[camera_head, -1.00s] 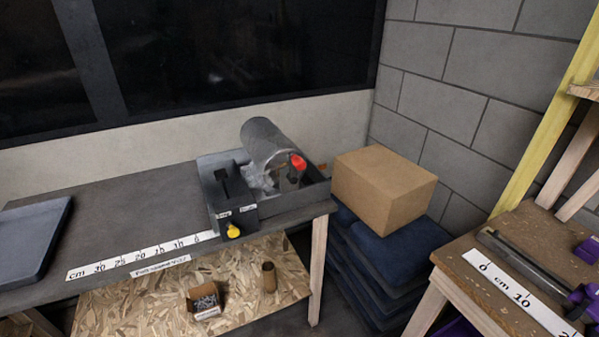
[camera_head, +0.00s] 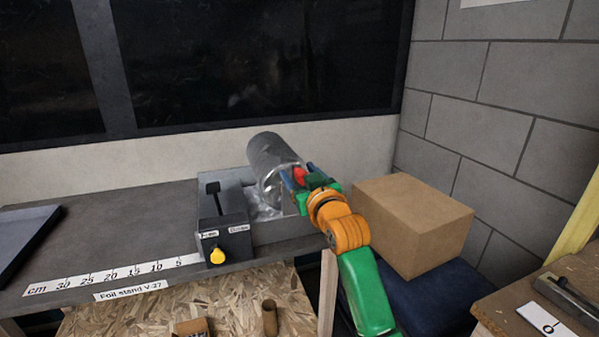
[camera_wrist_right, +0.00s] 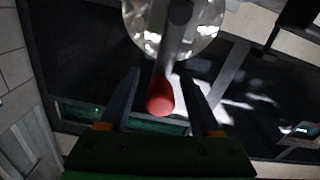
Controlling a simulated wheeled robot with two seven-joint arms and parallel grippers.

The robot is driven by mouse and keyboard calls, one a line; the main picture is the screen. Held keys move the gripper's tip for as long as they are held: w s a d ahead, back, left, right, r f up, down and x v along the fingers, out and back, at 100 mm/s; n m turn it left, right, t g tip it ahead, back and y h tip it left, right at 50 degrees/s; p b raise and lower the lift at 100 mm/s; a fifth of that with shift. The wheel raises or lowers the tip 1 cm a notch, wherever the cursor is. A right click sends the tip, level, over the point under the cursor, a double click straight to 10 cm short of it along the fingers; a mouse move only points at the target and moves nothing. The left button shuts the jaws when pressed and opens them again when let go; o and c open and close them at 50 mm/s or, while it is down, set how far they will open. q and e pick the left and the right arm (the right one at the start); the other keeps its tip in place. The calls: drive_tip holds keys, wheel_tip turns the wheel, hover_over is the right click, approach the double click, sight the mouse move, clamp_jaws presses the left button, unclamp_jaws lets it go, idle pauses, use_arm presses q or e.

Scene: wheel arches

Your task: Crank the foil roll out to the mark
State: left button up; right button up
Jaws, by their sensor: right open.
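The foil roll (camera_head: 273,152) is a grey cylinder in its stand on the bench, with crinkled silver foil at its near end. A red crank knob (camera_head: 299,174) shows at that end. My right gripper (camera_head: 297,176) is at the knob, its blue fingers open around it. In the right wrist view the red knob (camera_wrist_right: 160,97) lies between the two open fingers (camera_wrist_right: 162,88), with a gap on each side. The stand's dark box (camera_head: 224,225) has a black lever and a yellow knob (camera_head: 217,256). A white cm scale (camera_head: 110,275) runs along the bench's front edge. My left gripper is out of view.
A cardboard box (camera_head: 414,224) stands on dark blue padding right of my arm. A dark tray (camera_head: 22,245) lies at the bench's left end. The bench top left of the stand is bare.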

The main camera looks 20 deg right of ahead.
drive_tip(key=shift+w, duration=0.2)
drive_tip(key=shift+c, duration=0.2)
clamp_jaws()
idle(1.2)
